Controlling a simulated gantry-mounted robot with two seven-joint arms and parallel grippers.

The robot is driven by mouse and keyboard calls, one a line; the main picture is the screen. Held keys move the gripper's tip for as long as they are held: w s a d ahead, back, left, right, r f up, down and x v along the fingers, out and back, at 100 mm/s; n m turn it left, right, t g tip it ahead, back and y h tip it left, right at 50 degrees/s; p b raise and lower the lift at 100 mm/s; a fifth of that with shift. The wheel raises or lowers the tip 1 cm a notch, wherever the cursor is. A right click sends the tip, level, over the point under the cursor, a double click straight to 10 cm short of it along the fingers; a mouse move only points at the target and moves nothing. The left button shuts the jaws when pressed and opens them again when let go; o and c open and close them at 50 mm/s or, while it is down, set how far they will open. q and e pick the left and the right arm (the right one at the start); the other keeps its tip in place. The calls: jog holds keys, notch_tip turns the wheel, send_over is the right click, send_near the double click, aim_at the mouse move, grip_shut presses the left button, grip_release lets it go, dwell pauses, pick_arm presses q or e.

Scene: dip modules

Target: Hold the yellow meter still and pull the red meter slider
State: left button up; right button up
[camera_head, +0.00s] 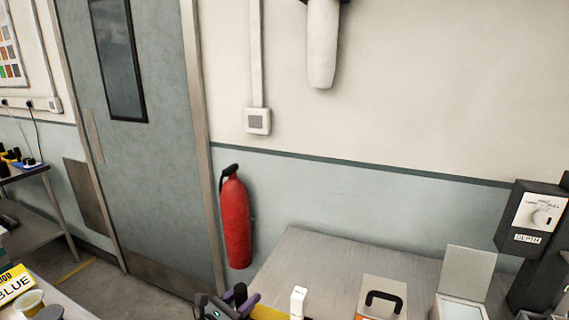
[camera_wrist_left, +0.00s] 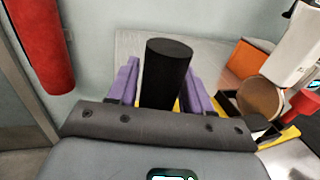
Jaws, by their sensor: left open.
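My left gripper (camera_head: 230,305) is at the bottom edge of the head view, over the near side of the grey table. In the left wrist view (camera_wrist_left: 162,78) its two purple fingers are spread apart. A black cylinder (camera_wrist_left: 166,60) stands between them in the picture; I cannot tell whether they touch it. Part of a yellow thing, perhaps the yellow meter, shows right of the gripper in the head view (camera_head: 268,313) and at the right of the wrist view (camera_wrist_left: 285,136). A red knob-like part (camera_wrist_left: 302,102) is just above it; I cannot tell if it is the slider. My right gripper is not in view.
On the table (camera_head: 315,260) stand a white block (camera_head: 298,301), a beige box with a black handle (camera_head: 383,300) and an open-lidded box (camera_head: 466,275). A dark depth device (camera_head: 535,225) is at right. A red extinguisher (camera_head: 236,222) hangs on the wall. The table's back left is clear.

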pick_arm(q)
jog(key=shift+p+v, duration=1.6)
jog(key=shift+v, duration=1.15)
jog(key=shift+p+v, duration=0.55)
jog(key=shift+v, duration=0.6)
jog(key=shift+r, duration=0.1)
